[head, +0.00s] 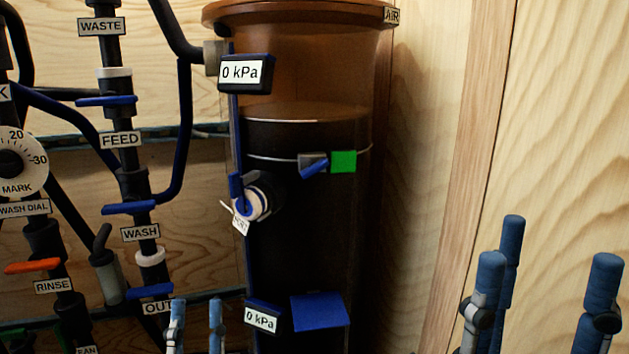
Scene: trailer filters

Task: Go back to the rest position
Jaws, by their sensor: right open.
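My right gripper (548,287) is at the lower right, in front of the bare wooden wall. Its blue-padded fingers point up and are spread wide, open and empty. The lower parts of both grippers are cut off by the frame.
Dark pipes with blue valve handles (128,208) and an orange handle (33,266) fill the left side. A round dial (12,163) is at the left edge. Gauges (246,74) are on the column. The wooden wall (570,130) at right is bare.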

